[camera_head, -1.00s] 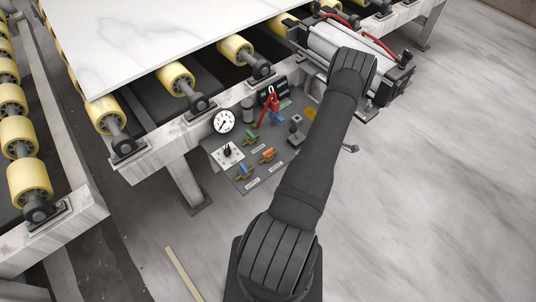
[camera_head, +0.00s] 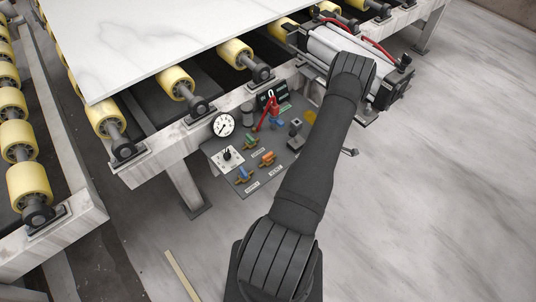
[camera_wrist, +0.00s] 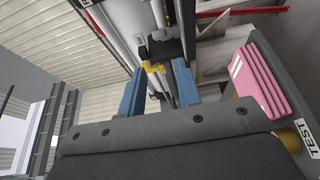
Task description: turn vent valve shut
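In the head view, a dark panel (camera_head: 226,178) under the roller frame carries small valves with a green handle (camera_head: 251,139), an orange handle (camera_head: 267,158) and a blue handle (camera_head: 243,174). Their white labels are too small to read, so I cannot tell which is the vent valve. My gripper is hidden behind my arm in the head view. In the wrist view, my gripper (camera_wrist: 158,90) shows two blue fingers apart, with a gap between them. A black and yellow part (camera_wrist: 155,66) shows beyond the gap; I cannot tell whether anything touches it.
The panel also holds a white dial gauge (camera_head: 223,123), a black knob (camera_head: 227,154) and a red lever (camera_head: 268,112). A white slab (camera_head: 170,40) lies on yellow rollers (camera_head: 175,81). A grey cylinder unit (camera_head: 338,46) with red hoses stands near my arm's far end. Floor at right is clear.

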